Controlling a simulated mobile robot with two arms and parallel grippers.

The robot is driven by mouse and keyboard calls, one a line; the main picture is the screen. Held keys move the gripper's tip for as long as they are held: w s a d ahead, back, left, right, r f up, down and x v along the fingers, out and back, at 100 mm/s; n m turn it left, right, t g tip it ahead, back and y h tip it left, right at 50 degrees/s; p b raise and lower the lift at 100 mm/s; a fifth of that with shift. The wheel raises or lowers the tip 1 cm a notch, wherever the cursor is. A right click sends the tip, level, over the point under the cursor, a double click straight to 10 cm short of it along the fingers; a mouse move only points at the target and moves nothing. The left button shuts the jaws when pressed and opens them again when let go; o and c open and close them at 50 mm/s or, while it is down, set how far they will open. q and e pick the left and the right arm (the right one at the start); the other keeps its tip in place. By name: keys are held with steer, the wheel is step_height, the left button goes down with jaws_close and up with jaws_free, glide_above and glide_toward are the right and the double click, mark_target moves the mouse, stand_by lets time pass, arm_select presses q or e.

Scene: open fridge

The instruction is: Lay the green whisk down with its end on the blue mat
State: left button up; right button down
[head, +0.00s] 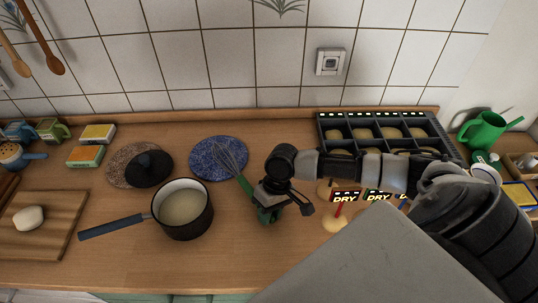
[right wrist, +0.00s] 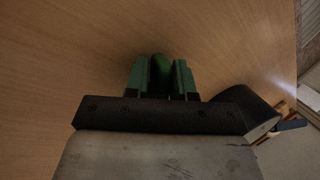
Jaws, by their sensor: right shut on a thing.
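The green whisk (head: 243,183) has a green handle and a wire head. In the head view its wire head lies over the right part of the round blue speckled mat (head: 207,162); I cannot tell whether it touches the mat. My right gripper (head: 268,212) is shut on the whisk's handle, right of the mat and low over the counter. In the right wrist view the green handle (right wrist: 161,76) sits between the two green fingers of my right gripper (right wrist: 161,82). My left gripper is not in view.
A pot (head: 183,208) of pale liquid stands left of the gripper. A black lid (head: 150,168) lies on a brown speckled mat (head: 118,163). A dark compartment tray (head: 327,131) with round buns and several "DRY" signs (head: 345,196) stand at the right.

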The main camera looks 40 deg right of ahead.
steer(key=shift+s+f, duration=0.15)
steer(key=shift+f, duration=0.15)
